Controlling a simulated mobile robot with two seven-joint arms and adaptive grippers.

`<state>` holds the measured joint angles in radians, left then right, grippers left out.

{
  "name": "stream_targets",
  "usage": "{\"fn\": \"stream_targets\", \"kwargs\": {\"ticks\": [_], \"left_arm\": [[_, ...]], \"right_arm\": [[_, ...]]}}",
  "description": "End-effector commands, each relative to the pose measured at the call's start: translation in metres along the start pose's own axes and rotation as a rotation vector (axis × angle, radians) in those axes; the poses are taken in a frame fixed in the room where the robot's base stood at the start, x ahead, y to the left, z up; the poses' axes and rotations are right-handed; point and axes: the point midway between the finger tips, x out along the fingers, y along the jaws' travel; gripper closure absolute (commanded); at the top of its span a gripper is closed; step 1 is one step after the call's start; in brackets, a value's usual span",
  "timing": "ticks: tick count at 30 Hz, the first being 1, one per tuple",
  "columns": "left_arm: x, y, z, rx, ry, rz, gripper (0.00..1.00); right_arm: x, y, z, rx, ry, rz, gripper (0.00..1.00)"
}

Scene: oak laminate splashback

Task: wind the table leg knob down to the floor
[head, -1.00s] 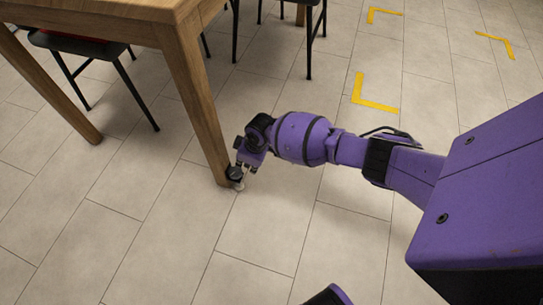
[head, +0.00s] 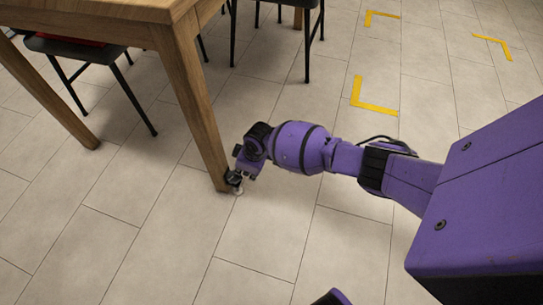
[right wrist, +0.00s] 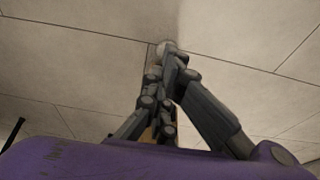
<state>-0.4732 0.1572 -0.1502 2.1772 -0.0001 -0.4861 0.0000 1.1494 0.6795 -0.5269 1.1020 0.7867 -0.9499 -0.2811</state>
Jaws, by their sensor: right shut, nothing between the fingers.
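The wooden table leg (head: 195,105) comes down to the tiled floor in the head view. A small pale knob (head: 239,191) shows low at its foot, partly hidden by my right gripper (head: 234,180). The right gripper is beside the foot of the leg, low over the floor. In the right wrist view the pale round knob (right wrist: 166,47) lies just past the fingertips (right wrist: 168,65). The fingers are together with nothing between them. Whether they touch the knob, and whether it meets the floor, I cannot tell. My left gripper is not in view.
The wooden tabletop (head: 95,10) overhangs at the upper left. A dark-legged chair (head: 75,48) stands under it, and another chair (head: 307,40) stands behind. Yellow floor marks (head: 372,106) lie at the back. The floor right of and in front of the leg is clear.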

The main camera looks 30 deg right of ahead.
Motion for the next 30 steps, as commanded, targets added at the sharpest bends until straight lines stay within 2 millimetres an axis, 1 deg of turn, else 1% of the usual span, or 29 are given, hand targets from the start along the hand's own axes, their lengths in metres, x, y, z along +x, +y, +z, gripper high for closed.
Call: {"fn": "stream_targets", "kwargs": {"ticks": [5, 21, 30], "left_arm": [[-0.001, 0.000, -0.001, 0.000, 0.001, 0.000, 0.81], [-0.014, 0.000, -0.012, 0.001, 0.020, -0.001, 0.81], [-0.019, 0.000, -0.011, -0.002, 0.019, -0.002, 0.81]], "right_arm": [[0.000, -0.002, -0.001, -0.001, 0.001, 0.000, 1.00], [-0.001, -0.017, 0.002, 0.000, 0.002, -0.001, 1.00], [-0.001, -0.026, 0.002, -0.001, 0.001, -0.002, 1.00]]}}
